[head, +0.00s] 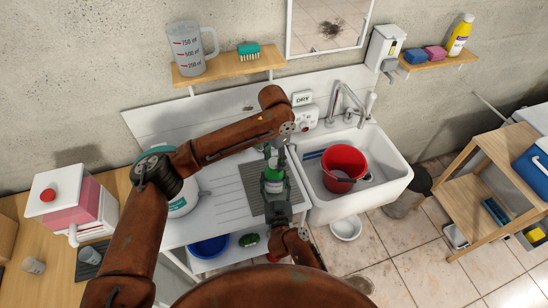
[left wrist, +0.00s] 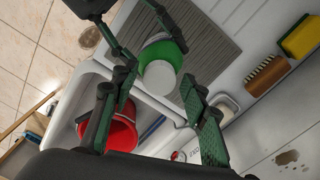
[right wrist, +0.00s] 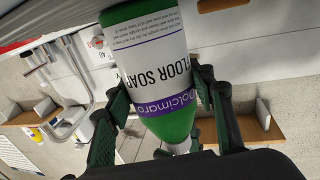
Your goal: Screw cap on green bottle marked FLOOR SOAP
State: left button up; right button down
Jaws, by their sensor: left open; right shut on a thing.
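The green bottle (head: 273,186) stands upright over the ribbed drainboard beside the sink. Its white label reads FLOOR SOAP in the right wrist view (right wrist: 150,60). A pale cap (left wrist: 158,77) shows at the bottle's top in the left wrist view; I cannot tell how tightly it sits. My right gripper (head: 277,207) is shut on the bottle, its fingers on both sides of it in the right wrist view (right wrist: 165,115). My left gripper (head: 276,150) is above the bottle, pointing down. Its fingers are open and apart in the left wrist view (left wrist: 162,110), with the cap beyond them.
A red bucket (head: 343,163) stands in the white sink (head: 390,180) to the right. A white tub (head: 183,204) is left of the drainboard (head: 256,182).

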pick_arm(q)
grip_shut()
dwell(0.4)
jog(key=shift+o, duration=0.8)
grip_release()
jog(key=shift+r, duration=0.1)
notch_tip(320, 180, up, 12)
